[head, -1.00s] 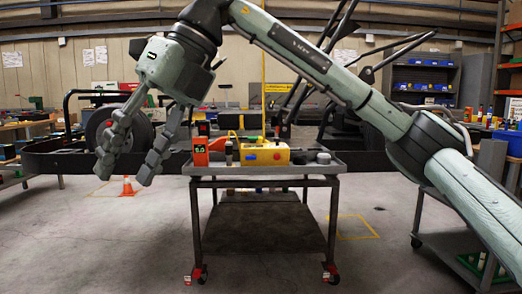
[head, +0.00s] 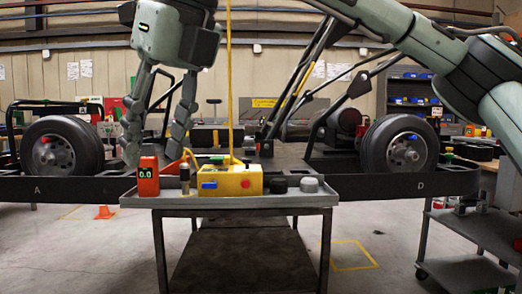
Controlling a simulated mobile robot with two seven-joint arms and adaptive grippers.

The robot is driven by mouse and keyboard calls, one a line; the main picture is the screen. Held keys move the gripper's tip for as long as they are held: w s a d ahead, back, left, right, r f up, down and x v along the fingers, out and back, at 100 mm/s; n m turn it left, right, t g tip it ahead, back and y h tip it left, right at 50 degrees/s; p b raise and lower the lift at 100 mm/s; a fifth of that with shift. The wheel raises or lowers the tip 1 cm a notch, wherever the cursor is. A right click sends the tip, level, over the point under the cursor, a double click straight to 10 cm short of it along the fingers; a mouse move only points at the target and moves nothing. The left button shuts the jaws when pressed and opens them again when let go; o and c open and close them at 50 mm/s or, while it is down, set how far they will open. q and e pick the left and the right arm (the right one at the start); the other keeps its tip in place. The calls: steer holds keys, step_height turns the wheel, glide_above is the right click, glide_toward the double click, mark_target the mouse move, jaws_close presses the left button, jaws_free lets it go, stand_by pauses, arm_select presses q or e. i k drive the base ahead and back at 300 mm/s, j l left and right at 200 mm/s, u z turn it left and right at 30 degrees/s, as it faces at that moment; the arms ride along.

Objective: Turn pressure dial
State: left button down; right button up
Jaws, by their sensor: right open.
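A yellow control box (head: 228,178) sits on the tray top of a grey cart (head: 240,201). It has a red round button or knob on its front, a blue part at its left and a green part on top. An orange gauge (head: 148,178) with a lit display, seemingly 0.0, stands at the tray's left. I cannot tell which part is the pressure dial. My right gripper (head: 154,142) is open and empty, pointing down, its fingers showing just above and behind the orange gauge; contact cannot be told. My left gripper is out of view.
A dark cylinder (head: 184,179) stands between gauge and box. A black knob-like piece (head: 279,185) and a grey one (head: 309,185) sit at the tray's right. A kart frame with wheels (head: 398,146) stands behind. A grey side cart (head: 466,225) is at right.

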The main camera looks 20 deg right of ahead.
mark_target(247, 161)
steer(key=i+l, duration=0.45)
steer(key=l, duration=0.15)
steer(key=i+l, duration=0.5)
steer(key=l, duration=0.1)
